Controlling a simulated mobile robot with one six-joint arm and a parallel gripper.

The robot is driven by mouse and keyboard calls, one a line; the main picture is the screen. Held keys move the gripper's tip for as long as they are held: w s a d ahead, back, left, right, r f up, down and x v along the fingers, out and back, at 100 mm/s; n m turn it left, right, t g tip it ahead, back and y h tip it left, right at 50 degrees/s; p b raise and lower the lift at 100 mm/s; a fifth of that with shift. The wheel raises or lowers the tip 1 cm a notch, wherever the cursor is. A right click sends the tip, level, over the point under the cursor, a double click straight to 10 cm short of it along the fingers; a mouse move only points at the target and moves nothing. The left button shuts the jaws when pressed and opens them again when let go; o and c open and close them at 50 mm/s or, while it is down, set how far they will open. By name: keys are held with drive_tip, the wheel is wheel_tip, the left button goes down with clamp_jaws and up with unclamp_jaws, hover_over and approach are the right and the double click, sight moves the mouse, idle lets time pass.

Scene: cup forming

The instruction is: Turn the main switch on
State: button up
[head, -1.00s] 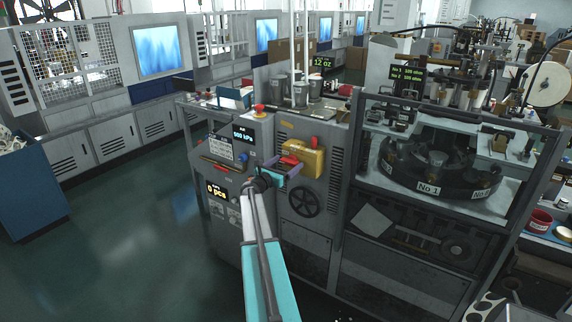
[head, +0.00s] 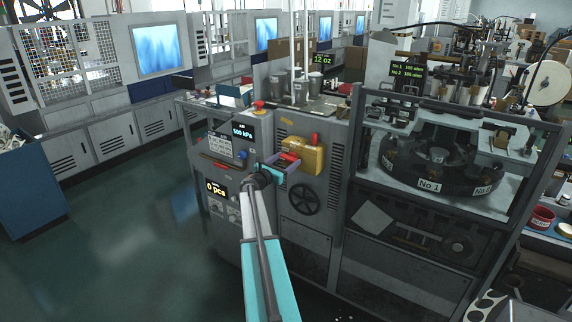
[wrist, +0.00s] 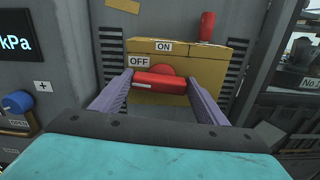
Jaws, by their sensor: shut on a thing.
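The main switch is a yellow box (head: 305,155) on the front of the grey machine, and it also shows in the wrist view (wrist: 205,60). It carries an ON label (wrist: 164,47) near its top and an OFF label (wrist: 139,62) lower left. Its red handle (wrist: 160,83) lies level across the front, below both labels, with a round red hub (wrist: 163,69) behind it. My gripper (head: 280,166) is at the box, its two purple fingers at the handle's two ends. In the wrist view my gripper (wrist: 161,84) is shut on the handle.
A red lever (wrist: 207,27) stands up at the box's top right. To the left are a blue knob (wrist: 17,102) and a pressure display (head: 244,133). A black handwheel (head: 304,200) is below the box. Open floor (head: 130,240) lies to the left.

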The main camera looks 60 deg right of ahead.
drive_tip(key=shift+f+m+b, duration=0.15)
drive_tip(key=shift+m+b, duration=0.25)
drive_tip(key=shift+b, duration=0.4)
drive_tip(key=m+b, duration=0.3)
drive_tip(key=b, duration=0.3)
drive_tip(key=shift+s, duration=0.1)
drive_tip(key=m+b, duration=0.4)
drive_tip(key=b, duration=0.3)
drive_tip(key=shift+s+m+b, duration=0.15)
drive_tip(key=shift+m+b, duration=0.15)
drive_tip(key=shift+b, duration=0.05)
drive_tip(key=m+b, duration=0.5)
drive_tip(key=b, duration=0.4)
drive_tip(key=shift+s+f+m, duration=0.1)
drive_tip(key=shift+s+m, duration=0.05)
drive_tip(key=shift+m, duration=0.25)
drive_tip(key=m+b, duration=0.2)
drive_tip(key=b, duration=0.1)
drive_tip(key=shift+s+m+b, duration=0.1)
drive_tip(key=shift+m+b, duration=0.3)
drive_tip(key=o, duration=1)
drive_tip(key=shift+o, duration=0.2)
